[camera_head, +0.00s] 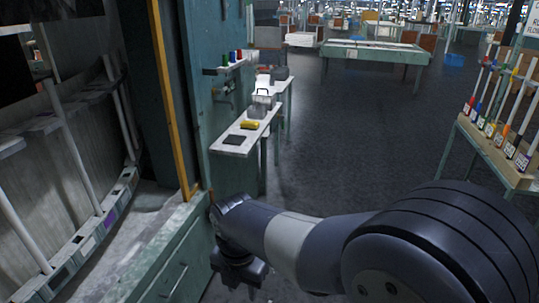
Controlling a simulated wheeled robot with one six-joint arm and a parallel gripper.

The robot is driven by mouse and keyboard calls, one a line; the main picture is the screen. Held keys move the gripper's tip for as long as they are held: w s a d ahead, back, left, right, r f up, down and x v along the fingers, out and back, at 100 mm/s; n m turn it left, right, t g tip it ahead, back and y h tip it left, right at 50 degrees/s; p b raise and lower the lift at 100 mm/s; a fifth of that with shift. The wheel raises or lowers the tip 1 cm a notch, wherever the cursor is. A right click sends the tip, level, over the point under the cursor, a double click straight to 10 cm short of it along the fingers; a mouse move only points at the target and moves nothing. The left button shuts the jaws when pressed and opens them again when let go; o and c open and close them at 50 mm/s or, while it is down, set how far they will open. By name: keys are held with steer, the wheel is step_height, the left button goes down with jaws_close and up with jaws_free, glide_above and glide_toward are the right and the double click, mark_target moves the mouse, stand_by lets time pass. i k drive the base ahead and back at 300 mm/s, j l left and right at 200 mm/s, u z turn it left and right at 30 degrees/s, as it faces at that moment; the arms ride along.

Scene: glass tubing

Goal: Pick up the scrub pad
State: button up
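A small, flat, dark pad (234,140), which looks like the scrub pad, lies near the front end of a narrow white-topped bench (226,149). A yellow object (249,125), perhaps a sponge, lies just behind it on the same bench. The two are too small here to tell their material surely. My gripper (240,272) hangs at the end of my arm, low in the picture and well in front of the bench, apart from the pad. Its fingers do not show clearly, and I see nothing held.
A grey container with a handle (262,98) stands farther back on the bench. A green wall panel (222,105) and a small shelf with spools (230,66) border the left. A rack of coloured tubes (503,135) stands at right. The dark floor (345,135) between is clear.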

mark_target(245, 125)
steer(key=i, duration=1.7)
steer(key=i+u, duration=0.15)
steer(key=i, duration=0.8)
steer(key=i+l+u, duration=0.15)
steer(key=i, duration=0.8)
